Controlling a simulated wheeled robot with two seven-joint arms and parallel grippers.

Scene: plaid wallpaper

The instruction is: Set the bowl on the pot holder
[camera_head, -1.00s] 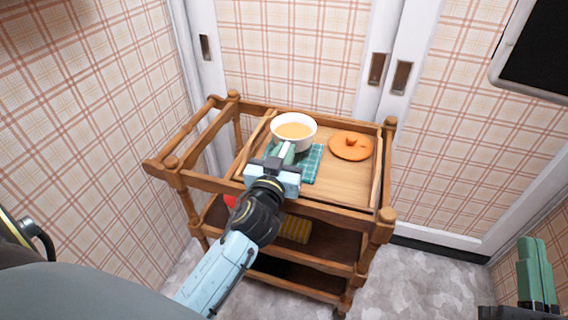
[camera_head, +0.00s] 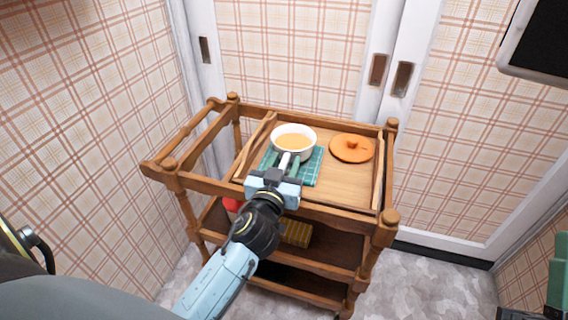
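A white bowl (camera_head: 294,133) with orange liquid stands upright on the cart's tray. It appears to rest on the teal checked pot holder (camera_head: 312,168), over its far part; the bowl's underside is hidden. My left gripper (camera_head: 289,161) reaches in from the near side with its fingertips at the bowl's near wall. Its two fingers show slightly apart, and it looks open, with the tips close to or touching the bowl. My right gripper (camera_head: 558,275) shows only in part at the right edge, away from the cart.
An orange lid (camera_head: 352,148) lies on the tray (camera_head: 350,183), right of the bowl. The wooden cart's rails and posts (camera_head: 389,222) surround the tray. A yellow item (camera_head: 297,233) and a red item (camera_head: 232,204) are on the shelf below. Plaid walls stand close at left and back.

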